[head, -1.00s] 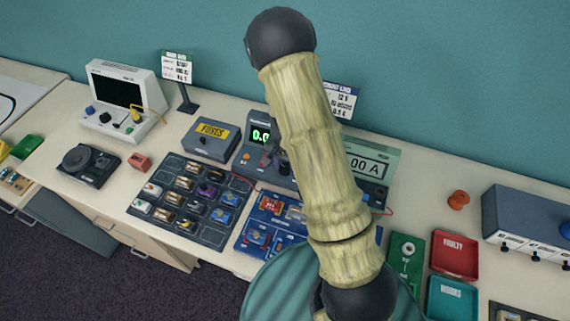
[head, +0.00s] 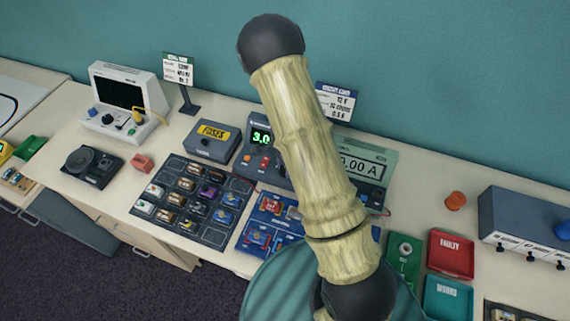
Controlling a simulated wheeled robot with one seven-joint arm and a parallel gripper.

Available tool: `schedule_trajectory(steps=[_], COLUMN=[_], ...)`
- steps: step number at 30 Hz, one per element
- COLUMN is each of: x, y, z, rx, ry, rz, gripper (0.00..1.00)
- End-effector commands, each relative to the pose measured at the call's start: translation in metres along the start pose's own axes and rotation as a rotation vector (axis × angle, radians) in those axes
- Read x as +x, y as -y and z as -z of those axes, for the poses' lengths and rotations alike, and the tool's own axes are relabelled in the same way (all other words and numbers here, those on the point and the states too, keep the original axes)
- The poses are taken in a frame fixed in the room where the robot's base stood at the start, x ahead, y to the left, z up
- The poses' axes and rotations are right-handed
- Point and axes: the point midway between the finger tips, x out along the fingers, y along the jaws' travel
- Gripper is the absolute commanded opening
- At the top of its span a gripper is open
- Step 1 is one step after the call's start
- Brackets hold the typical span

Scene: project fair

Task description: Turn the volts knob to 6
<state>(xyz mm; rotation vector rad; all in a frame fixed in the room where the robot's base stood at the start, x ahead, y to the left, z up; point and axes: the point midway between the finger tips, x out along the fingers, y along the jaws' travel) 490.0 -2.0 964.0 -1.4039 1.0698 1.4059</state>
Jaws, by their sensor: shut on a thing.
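The power supply (head: 258,155) is a dark grey box behind the component boards, partly covered by my arm. Its green display (head: 261,138) reads 3.0. A red button shows on its front. The volts knob is hidden behind my arm, which crosses the middle of the head view. My gripper is also hidden behind the arm, so its hold on the knob does not show.
A meter (head: 365,163) reading 0.00 A stands just right of my arm. The fuses box (head: 212,140) is left of the supply. A parts tray (head: 169,222) and a blue circuit board (head: 254,239) lie in front. Red (head: 468,234) and teal (head: 436,308) trays sit at right.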

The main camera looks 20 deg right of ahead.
Motion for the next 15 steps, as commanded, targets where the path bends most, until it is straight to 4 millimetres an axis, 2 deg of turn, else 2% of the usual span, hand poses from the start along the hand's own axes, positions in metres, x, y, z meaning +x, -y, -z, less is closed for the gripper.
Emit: schedule_trajectory(steps=[15], x=[-0.0031], y=[0.0009], z=[0.0000], rx=[0.491], ry=[0.000], rz=[0.002], gripper=[0.11])
